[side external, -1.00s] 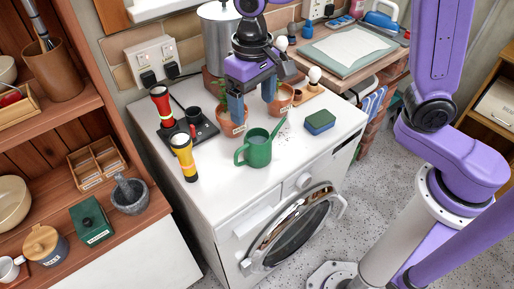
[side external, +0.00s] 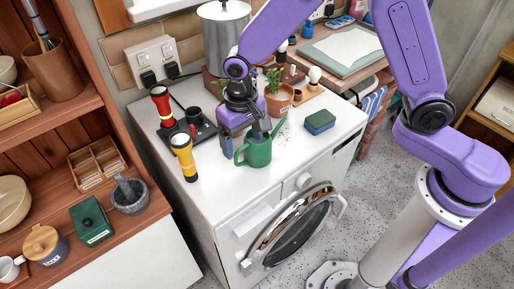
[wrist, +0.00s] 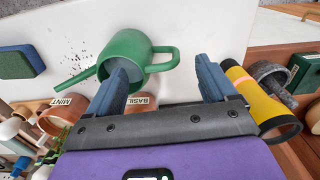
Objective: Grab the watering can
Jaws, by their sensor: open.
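The green watering can (side external: 260,156) stands upright on the white top of the washing machine, with its spout toward the back right and its handle on the left. In the wrist view the can (wrist: 148,46) has its handle between my two fingers. My gripper (side external: 244,140) is open, pointing down over the can. In the wrist view one finger of my gripper (wrist: 162,70) overlaps the can's open mouth and the other is outside the handle. I cannot tell how deep the first finger reaches. My gripper hides part of the can's rim.
A yellow torch (side external: 184,158) stands left of my gripper, and a red torch (side external: 162,107) stands on a dark base behind it. A blue-green sponge (side external: 320,121) lies to the right. Potted plants (side external: 279,100) stand behind. The front left of the white top (side external: 218,193) is clear.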

